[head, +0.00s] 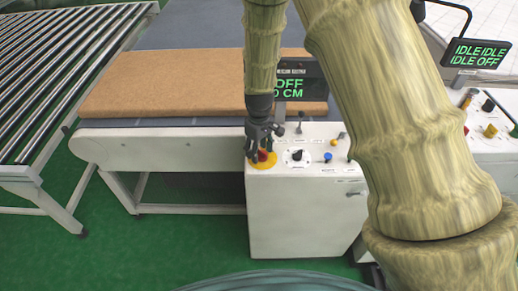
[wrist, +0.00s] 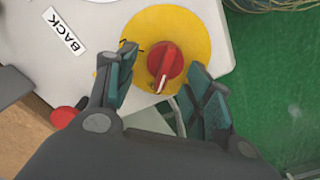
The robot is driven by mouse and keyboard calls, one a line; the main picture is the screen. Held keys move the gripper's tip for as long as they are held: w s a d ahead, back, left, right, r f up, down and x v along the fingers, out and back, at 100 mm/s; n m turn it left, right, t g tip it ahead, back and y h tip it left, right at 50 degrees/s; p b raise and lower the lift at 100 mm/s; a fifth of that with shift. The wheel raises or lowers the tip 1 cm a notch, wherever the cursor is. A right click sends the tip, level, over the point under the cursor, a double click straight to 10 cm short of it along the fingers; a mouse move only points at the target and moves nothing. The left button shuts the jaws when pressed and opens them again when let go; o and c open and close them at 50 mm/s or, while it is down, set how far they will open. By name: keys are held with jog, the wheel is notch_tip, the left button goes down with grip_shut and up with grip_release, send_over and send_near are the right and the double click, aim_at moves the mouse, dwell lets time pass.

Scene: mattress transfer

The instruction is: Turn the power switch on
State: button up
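The power switch is a red rotary knob on a yellow disc (wrist: 200,30). In the wrist view the knob (wrist: 165,62) sits between my fingertips, its raised grip bar slanted. My gripper (wrist: 160,80) is open around it, with a gap on both sides of the knob. In the head view my gripper (head: 262,146) hangs over the left front of the white control box, just above the red knob (head: 263,156). The fingers partly hide the knob there.
The control box (head: 290,215) also carries a black knob (head: 298,155), a blue button (head: 328,157) and small levers. A display reading OFF (head: 300,82) stands behind. A brown mattress (head: 170,82) lies on the conveyor at left. A second panel with an IDLE screen (head: 477,53) is at right.

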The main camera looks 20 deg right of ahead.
jog(key=c, duration=0.8)
jog(key=shift+m, duration=0.3)
jog(key=m, duration=0.3)
jog(key=shift+w+d+r+m, duration=0.1)
jog(key=shift+w+d+m, duration=0.05)
jog(key=shift+d+m, duration=0.15)
jog(key=m, duration=0.4)
jog(key=shift+d, duration=0.35)
jog(key=m, duration=0.5)
jog(key=shift+d+p, duration=0.3)
jog(key=shift+p, duration=0.1)
jog(key=m, duration=0.4)
jog(key=shift+s+d+m+p, duration=0.2)
jog(key=shift+s+m+p, duration=0.1)
jog(key=shift+s+p, duration=0.1)
